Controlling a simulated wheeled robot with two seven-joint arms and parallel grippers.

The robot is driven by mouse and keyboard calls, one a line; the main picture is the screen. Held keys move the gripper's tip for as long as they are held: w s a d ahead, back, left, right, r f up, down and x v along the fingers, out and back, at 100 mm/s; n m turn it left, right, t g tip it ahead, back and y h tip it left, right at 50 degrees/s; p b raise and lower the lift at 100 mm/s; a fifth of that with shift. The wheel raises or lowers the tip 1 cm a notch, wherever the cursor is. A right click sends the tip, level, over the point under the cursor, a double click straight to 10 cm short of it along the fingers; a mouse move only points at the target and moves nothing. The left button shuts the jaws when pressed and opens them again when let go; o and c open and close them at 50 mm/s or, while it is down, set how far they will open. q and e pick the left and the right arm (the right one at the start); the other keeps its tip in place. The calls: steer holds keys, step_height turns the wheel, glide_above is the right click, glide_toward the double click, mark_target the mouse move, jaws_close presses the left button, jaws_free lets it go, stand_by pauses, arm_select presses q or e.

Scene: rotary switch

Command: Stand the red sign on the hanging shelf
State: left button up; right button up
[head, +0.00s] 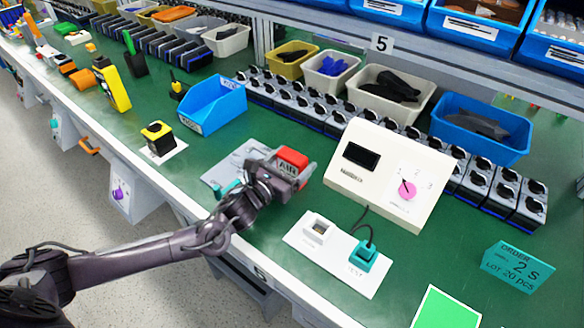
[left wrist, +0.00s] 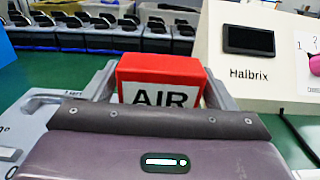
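The red sign (head: 291,159), a small red block with a white face reading AIR, is at my left gripper (head: 286,172) over the bench. In the left wrist view the sign (left wrist: 162,80) stands upright between the two grey fingers (left wrist: 163,92), which close against its sides. Its lower part is hidden by the gripper body. A grey plate (head: 222,172) lies on the bench beside the gripper; I cannot tell how far the sign is above the bench. I cannot make out for certain which structure is the hanging shelf. My right gripper is not in view.
A white console (head: 385,180) with a pink knob (head: 408,190) stands just right of the gripper. A white socket plate (head: 335,262) lies in front of it. A blue bin (head: 212,104) is behind left. A teal order sign (head: 517,267) stands at right. Rows of dark switches line the back.

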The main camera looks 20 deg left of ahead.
arm_select(q)
steer(key=c, duration=0.7)
steer(key=shift+c, duration=0.2)
